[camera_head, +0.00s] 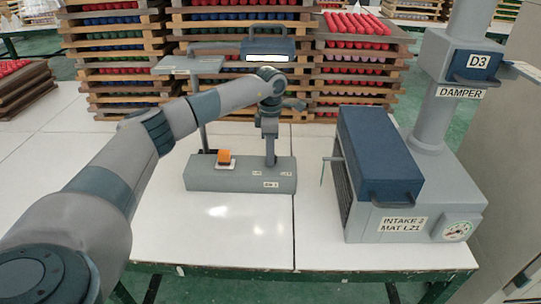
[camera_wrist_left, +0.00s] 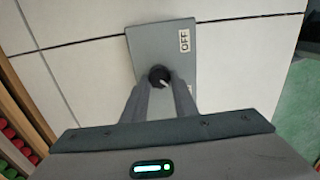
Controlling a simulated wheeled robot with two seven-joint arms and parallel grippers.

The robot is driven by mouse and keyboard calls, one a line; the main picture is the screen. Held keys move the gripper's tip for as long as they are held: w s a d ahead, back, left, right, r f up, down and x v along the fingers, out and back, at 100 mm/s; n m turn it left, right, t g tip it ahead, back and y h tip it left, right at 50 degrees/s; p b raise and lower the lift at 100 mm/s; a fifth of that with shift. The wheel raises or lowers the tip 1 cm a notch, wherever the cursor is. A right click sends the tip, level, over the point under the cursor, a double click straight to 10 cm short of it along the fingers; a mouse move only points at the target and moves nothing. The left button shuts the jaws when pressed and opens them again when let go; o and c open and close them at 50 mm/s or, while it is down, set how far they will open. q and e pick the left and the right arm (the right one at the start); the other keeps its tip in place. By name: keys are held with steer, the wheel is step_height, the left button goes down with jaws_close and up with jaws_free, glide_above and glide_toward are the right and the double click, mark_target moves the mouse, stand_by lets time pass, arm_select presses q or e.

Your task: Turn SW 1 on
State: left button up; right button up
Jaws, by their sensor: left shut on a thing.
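A grey switch box (camera_head: 225,181) sits on the white table in the middle of the head view. A small label on its front appears to read SW 1, and an orange block stands on its top left. My left gripper (camera_head: 270,161) points down onto the right part of the box. In the left wrist view, the box (camera_wrist_left: 150,45) carries a dark round knob (camera_wrist_left: 157,74) with a pale pointer mark angled to the lower right. My left gripper (camera_wrist_left: 160,88) is shut on this knob, one finger on each side. An OFF label (camera_wrist_left: 184,41) shows beyond the knob. My right gripper is not in view.
A blue and grey intake unit (camera_head: 385,165) stands right of the switch box, with a damper column (camera_head: 436,115) behind it. A stand with a blue-topped part (camera_head: 268,48) rises behind. Stacked wooden trays (camera_head: 115,50) fill the back. The table front is clear.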

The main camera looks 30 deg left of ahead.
arm_select(q)
steer(key=shift+r, duration=0.1)
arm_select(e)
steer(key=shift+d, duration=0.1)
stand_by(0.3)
arm_select(q)
steer(key=o, duration=1)
steer(key=shift+o, duration=0.2)
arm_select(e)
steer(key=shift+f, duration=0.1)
arm_select(q)
steer(key=shift+r, duration=0.65)
step_height(320, 180, up, 11)
steer(key=b, duration=0.2)
steer(key=shift+f, duration=0.2)
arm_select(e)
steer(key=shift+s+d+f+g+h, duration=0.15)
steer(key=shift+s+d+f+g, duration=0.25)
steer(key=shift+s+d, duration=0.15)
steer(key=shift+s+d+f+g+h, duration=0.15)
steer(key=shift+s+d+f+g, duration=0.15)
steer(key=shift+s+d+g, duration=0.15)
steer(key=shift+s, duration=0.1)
